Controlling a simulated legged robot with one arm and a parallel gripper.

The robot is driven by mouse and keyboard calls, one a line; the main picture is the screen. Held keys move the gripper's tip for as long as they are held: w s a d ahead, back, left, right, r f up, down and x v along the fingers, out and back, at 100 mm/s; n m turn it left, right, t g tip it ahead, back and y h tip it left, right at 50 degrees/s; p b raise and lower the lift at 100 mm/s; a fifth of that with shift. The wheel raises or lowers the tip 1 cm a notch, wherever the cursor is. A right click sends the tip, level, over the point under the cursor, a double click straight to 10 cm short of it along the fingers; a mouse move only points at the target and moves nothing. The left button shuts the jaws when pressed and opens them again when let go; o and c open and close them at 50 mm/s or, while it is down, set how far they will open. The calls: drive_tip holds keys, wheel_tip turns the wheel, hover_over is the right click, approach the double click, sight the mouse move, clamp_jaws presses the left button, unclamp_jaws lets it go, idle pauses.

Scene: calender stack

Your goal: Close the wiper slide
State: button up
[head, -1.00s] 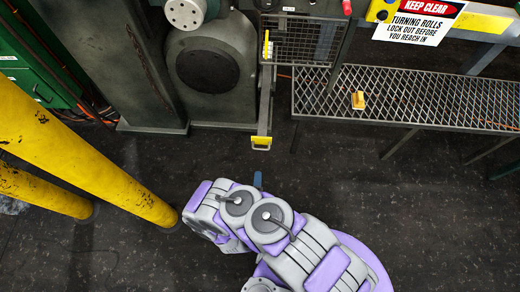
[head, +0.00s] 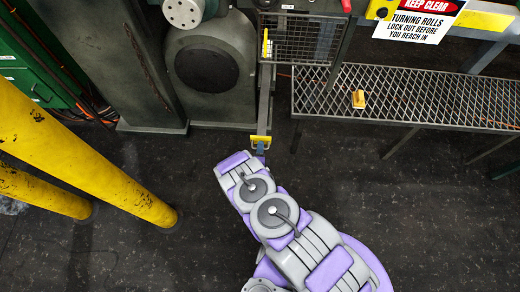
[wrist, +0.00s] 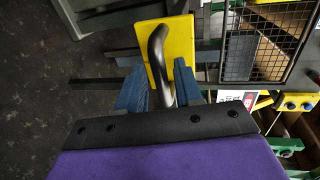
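The wiper slide appears to be the long grey bar (head: 265,100) reaching out from the machine, with a yellow end plate (head: 261,140). In the wrist view the yellow plate (wrist: 180,62) carries a bent, dark metal handle (wrist: 157,48). My gripper (wrist: 160,72) has its blue fingers apart, one on each side of the handle's lower part. A gap shows beside the handle, so the fingers look open around it. In the head view my gripper (head: 260,150) is at the yellow plate, mostly hidden by my arm.
A wire mesh guard (head: 298,40) stands beside the bar. A mesh-topped platform (head: 420,95) is at the right, with a small yellow object (head: 358,99) on it. Yellow posts (head: 90,145) stand at the left. Dark floor (head: 400,200) is clear at the right.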

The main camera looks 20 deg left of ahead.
drive_tip(key=shift+w+a, duration=0.15)
drive_tip(key=shift+w, duration=0.05)
clamp_jaws()
drive_tip(key=shift+f, duration=0.1)
idle(0.5)
